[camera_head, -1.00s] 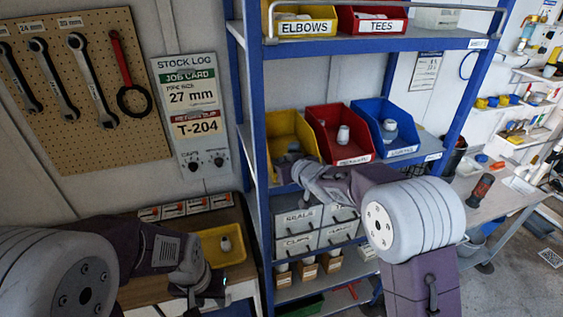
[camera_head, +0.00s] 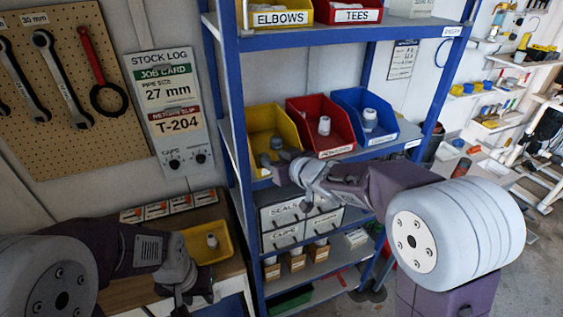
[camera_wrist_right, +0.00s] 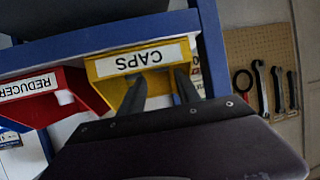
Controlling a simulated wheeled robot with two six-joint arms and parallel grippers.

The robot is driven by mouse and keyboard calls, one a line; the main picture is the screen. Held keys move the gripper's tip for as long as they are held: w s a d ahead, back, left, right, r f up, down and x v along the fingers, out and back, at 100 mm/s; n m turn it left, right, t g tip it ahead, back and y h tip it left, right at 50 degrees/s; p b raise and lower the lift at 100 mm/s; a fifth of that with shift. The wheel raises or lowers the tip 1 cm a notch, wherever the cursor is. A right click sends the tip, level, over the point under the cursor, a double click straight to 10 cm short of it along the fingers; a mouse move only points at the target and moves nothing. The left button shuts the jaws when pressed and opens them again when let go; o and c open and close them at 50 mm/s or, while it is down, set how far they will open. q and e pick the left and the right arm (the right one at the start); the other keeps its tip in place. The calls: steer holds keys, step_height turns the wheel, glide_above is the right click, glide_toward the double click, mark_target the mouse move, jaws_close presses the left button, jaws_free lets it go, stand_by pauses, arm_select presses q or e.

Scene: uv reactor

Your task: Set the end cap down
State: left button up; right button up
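A small pale fitting (camera_head: 212,241) stands in the yellow tray (camera_head: 226,225) on the bench; I cannot tell for sure that it is the end cap. The yellow caps bin (camera_head: 259,119) is on the middle shelf, and its label shows upside down in the right wrist view (camera_wrist_right: 138,60). My right gripper (camera_head: 273,160) is at this bin's front. In the wrist view its fingers (camera_wrist_right: 161,82) are apart with nothing seen between them. A grey rounded shape (camera_head: 276,143) shows by the fingers, unclear. My left gripper (camera_head: 180,293) is low beside the tray, its fingertips unclear.
A red reducer bin (camera_head: 325,148) and a blue bin (camera_head: 372,120) stand right of the caps bin, each with a pale fitting. Blue shelf posts (camera_head: 228,130) flank the bins. Small boxes (camera_head: 157,209) line the bench's back. A tool pegboard (camera_head: 70,90) hangs at left.

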steer(key=v, duration=0.4)
steer(key=shift+w, duration=0.1)
steer(key=s+d+f+m+g+h, duration=0.5)
steer(key=s+d+f+g+h, duration=0.1)
steer(key=s+d+f, duration=0.9)
steer(key=s+a+f+g, duration=0.1)
steer(key=s+f+g, duration=0.3)
steer(key=s, duration=0.5)
steer(key=shift+f+m+g, duration=0.3)
steer(key=shift+f+g, duration=0.1)
steer(key=shift+f, duration=0.45)
